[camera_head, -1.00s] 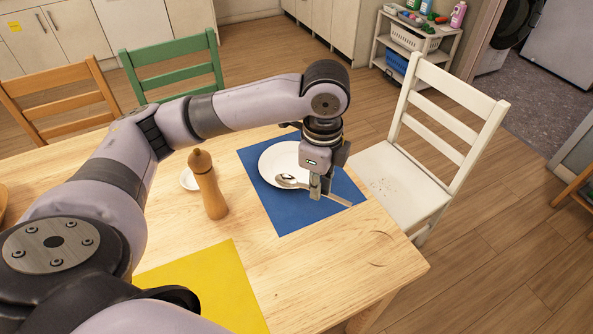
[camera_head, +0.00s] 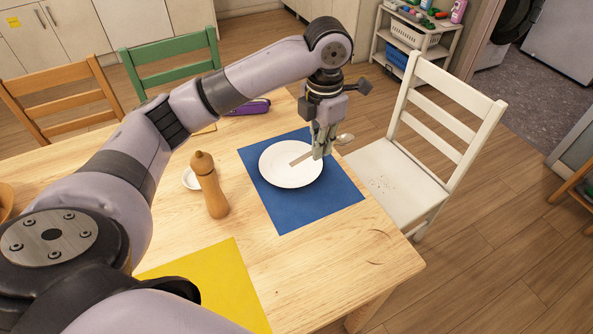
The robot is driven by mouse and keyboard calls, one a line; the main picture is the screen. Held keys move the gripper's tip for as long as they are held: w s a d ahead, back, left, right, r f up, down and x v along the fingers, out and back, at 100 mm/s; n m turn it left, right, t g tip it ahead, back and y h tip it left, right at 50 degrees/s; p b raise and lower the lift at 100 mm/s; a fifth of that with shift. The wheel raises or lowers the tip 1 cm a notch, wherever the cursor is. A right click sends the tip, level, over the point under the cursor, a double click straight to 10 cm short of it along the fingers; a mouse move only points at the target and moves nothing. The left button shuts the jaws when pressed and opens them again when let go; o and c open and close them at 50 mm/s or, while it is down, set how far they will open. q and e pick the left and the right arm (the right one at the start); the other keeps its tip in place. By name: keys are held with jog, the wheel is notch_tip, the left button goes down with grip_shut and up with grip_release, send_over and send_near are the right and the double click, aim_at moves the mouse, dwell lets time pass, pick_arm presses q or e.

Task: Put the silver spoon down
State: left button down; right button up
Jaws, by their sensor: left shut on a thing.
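My left gripper (camera_head: 321,148) is shut on the silver spoon (camera_head: 345,139). The spoon's bowl sticks out to the right of the fingers, and its handle points left across the white plate in the picture. The spoon appears raised, though its exact height is hard to tell. The white plate (camera_head: 284,172) lies on the blue placemat (camera_head: 305,207), and the gripper is at the plate's right edge in the picture. My right gripper is not in view.
A wooden pepper mill (camera_head: 210,185) and a small white dish (camera_head: 190,179) stand left of the blue placemat. A yellow placemat (camera_head: 215,287) lies nearer. A purple case (camera_head: 248,107) lies at the far side. A white chair (camera_head: 400,175) stands right; the table's right front is bare.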

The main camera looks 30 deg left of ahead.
aim_at(314, 205)
pick_arm(q)
jog(key=shift+w+r+m, duration=0.1)
jog(key=shift+m, duration=0.3)
jog(key=shift+a+f, duration=0.1)
jog(key=shift+f, duration=0.1)
notch_tip(314, 205, down, 20)
jog(key=shift+r+p, duration=0.15)
jog(key=shift+p, duration=0.2)
jog(key=shift+m, duration=0.3)
jog(key=c, duration=1.7)
grip_release()
notch_tip(314, 205, up, 12)
jog(key=shift+r, duration=0.1)
